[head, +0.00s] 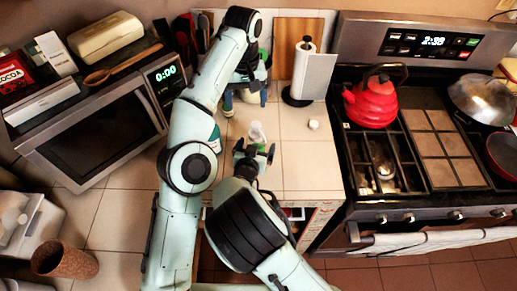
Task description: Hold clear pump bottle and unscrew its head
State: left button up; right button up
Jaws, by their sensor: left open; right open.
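A small clear bottle (257,132) stands on the tiled counter in the middle of the head view. Its lower part is hidden behind my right gripper, and I cannot make out its pump head. My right gripper (255,151) is open, just in front of the bottle on the near side, with its fingers spread apart. I cannot tell whether it touches the bottle. My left gripper (257,73) is open, higher in the picture, behind and above the bottle, near things at the back of the counter. Nothing shows held in either gripper.
A small white round object (313,124) lies on clear counter to the right. A paper towel holder (302,72) stands behind it. The stove holds a red kettle (371,104). A microwave (95,140) stands left. A teal-labelled bottle (215,141) is partly hidden by my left arm.

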jog(key=shift+w+d+f, duration=0.25)
jog(key=shift+w+d, duration=0.25)
jog(key=shift+w, duration=0.15)
jog(key=shift+w+d+f, duration=0.1)
jog(key=shift+d, duration=0.1)
jog(key=shift+a, duration=0.15)
jog(key=shift+c, duration=0.3)
jog(key=c, duration=1)
jog(key=o, duration=1.1)
jog(key=shift+a, duration=0.1)
jog(key=shift+c, duration=0.2)
